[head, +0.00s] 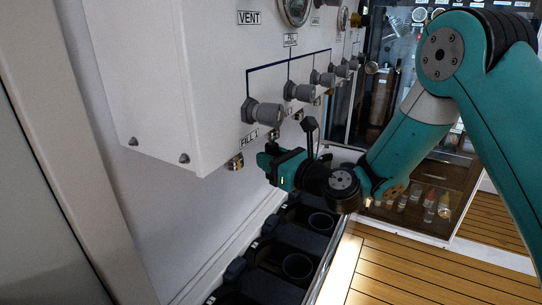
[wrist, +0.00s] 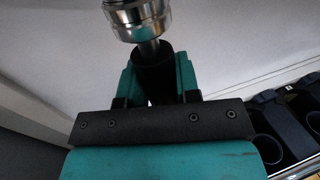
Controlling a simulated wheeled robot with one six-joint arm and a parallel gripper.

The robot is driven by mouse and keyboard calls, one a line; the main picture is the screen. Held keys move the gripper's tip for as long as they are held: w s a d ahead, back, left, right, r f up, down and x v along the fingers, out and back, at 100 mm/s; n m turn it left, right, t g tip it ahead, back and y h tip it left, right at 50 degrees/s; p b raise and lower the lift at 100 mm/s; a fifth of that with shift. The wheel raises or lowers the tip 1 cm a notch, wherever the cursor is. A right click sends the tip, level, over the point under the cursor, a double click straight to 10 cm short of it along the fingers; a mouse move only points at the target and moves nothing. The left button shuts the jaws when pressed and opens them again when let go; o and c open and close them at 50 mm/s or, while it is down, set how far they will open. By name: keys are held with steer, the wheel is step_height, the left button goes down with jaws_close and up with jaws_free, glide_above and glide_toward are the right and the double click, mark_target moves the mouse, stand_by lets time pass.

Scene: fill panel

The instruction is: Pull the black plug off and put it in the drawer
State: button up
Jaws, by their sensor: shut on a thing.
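My gripper (head: 268,160) is below the white panel, close to the metal fittings under the label FILL 1. In the wrist view my gripper (wrist: 157,75) has its teal fingers on both sides of the black plug (wrist: 155,72) and is shut on it. A shiny metal fitting (wrist: 145,18) is just above the plug, with a narrower metal stem between them. In the head view the plug is hidden by my gripper. The open drawer (head: 333,250), with dark compartments, lies below the panel.
The white panel (head: 150,95) carries a row of grey knobs (head: 265,112) and gauges above my gripper. A brass fitting (head: 236,162) hangs under its lower edge at left. Round dark holders (head: 297,266) stand in the drawer. Wooden floor (head: 420,275) is clear at right.

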steer(key=shift+f+b, duration=1.3)
steer(key=shift+f, duration=0.45)
